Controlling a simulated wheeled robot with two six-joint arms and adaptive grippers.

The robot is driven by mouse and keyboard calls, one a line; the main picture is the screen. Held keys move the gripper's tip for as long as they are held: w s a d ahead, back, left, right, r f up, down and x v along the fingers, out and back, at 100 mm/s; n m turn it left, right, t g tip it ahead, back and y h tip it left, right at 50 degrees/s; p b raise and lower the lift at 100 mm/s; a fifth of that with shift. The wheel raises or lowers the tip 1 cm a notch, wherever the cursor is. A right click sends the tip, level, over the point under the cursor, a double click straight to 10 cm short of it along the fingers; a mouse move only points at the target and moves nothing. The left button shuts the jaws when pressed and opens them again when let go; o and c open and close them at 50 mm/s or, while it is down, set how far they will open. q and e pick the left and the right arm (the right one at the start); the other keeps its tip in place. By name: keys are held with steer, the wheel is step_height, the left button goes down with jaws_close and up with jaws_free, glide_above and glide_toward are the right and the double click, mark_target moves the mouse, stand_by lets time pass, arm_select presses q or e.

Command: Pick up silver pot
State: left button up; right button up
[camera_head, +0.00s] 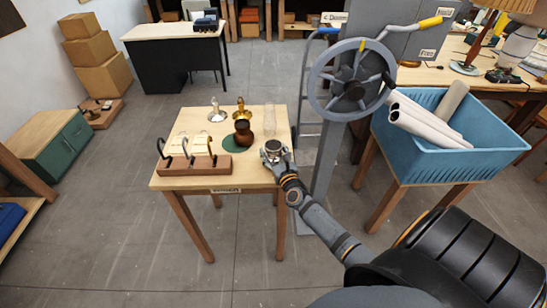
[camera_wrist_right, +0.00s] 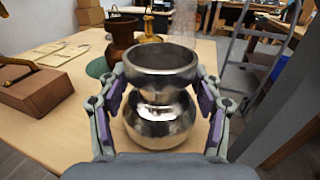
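The silver pot (camera_wrist_right: 160,95) has a wide rim, a narrow neck and a round lower bowl. It stands upright near the right front of the small wooden table (camera_head: 177,182); it also shows in the head view (camera_head: 273,147). My right gripper (camera_wrist_right: 162,88) has one finger on each side of the pot, with its purple pads level with the rim and neck. The fingers look spread, with small gaps to the neck; any light touch at the rim is hard to judge. The same gripper shows in the head view (camera_head: 275,155). My left gripper is not in view.
A copper-brown pot (camera_head: 243,134) on a green mat (camera_head: 229,144), a brass piece (camera_head: 240,111), a silver piece (camera_head: 216,115) and a clear glass (camera_head: 270,116) stand behind. A wooden rack (camera_head: 196,166) is left. A grey handwheel stand (camera_head: 329,140) and blue bin (camera_head: 450,158) are right.

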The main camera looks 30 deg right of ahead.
steer(key=c, duration=1.1)
